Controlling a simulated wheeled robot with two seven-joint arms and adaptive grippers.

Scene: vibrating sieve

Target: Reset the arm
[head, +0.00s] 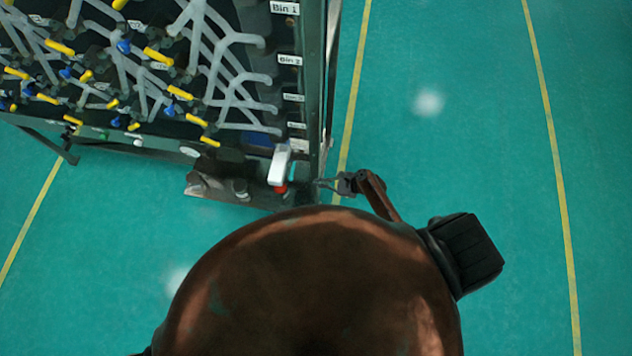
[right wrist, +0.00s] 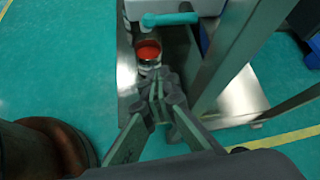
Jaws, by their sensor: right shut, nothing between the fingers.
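My right gripper (head: 326,184) is shut and empty at the right front corner of the sieve machine's frame. In the right wrist view its closed fingers (right wrist: 160,88) point at a red round part (right wrist: 148,50) on the machine's metal ledge. The red part also shows in the head view (head: 280,189), just left of the fingertips and below a white handle-like piece (head: 281,164). I cannot tell whether the fingertips touch the ledge. My left gripper is not in view.
The machine's rack (head: 225,75) with grey tubes, yellow and blue valves and bin labels fills the upper left. A metal post (head: 331,80) stands beside my right gripper. Green floor (head: 470,150) with yellow lines is clear on the right.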

